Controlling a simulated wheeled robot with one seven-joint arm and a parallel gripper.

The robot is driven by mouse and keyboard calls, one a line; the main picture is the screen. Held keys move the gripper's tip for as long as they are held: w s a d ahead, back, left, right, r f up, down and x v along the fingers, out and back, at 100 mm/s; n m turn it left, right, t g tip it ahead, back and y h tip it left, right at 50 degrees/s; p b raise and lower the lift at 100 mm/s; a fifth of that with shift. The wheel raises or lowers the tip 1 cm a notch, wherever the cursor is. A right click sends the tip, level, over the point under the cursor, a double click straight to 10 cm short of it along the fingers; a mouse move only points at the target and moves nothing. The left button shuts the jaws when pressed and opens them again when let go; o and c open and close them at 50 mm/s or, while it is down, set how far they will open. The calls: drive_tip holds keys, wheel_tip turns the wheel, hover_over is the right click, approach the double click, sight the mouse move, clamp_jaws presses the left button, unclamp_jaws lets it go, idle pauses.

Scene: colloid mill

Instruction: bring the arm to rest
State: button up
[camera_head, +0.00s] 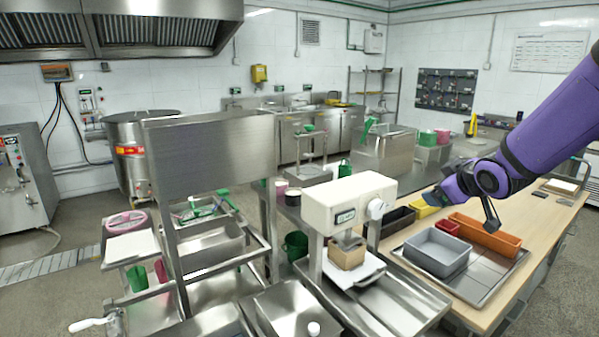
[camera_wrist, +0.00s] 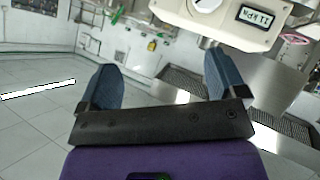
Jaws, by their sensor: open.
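My purple arm reaches in from the right in the head view, above the wooden table. My gripper (camera_head: 430,200) is at the arm's left end, over the table's far left part, near a yellow bin. In the wrist view my gripper (camera_wrist: 160,85) shows two blue fingers spread wide apart with nothing between them. The colloid mill (camera_head: 348,203), a cream-white machine head with a dial, stands left of my gripper. Its head also shows at the top right of the wrist view (camera_wrist: 240,22). A brown block-like container (camera_head: 347,254) sits beneath the mill's head on a white plate.
The wooden table (camera_head: 545,212) holds a grey bin (camera_head: 436,254), an orange bin (camera_head: 485,236), a small red bin (camera_head: 447,228) and a dark bin (camera_head: 398,221). A steel stand (camera_head: 210,160) rises left of the mill. The table's right part has bare room.

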drive_tip(key=s+a+r+m+g, duration=0.1)
drive_tip(key=s+r+m+g, duration=0.1)
drive_tip(key=s, duration=0.8)
drive_tip(key=s+a+r+m+g, duration=0.1)
drive_tip(key=s+r+m+g, duration=0.1)
drive_tip(key=s, duration=0.9)
drive_tip(key=s+a+r+m+g, duration=0.1)
drive_tip(key=s+r+m+g, duration=0.1)
drive_tip(key=s, duration=0.9)
drive_tip(key=shift+r+m+g+h, duration=0.3)
drive_tip(key=shift+r+m+h, duration=0.1)
drive_tip(key=shift+m, duration=0.4)
drive_tip(key=shift+w+d, duration=0.1)
idle(3.9)
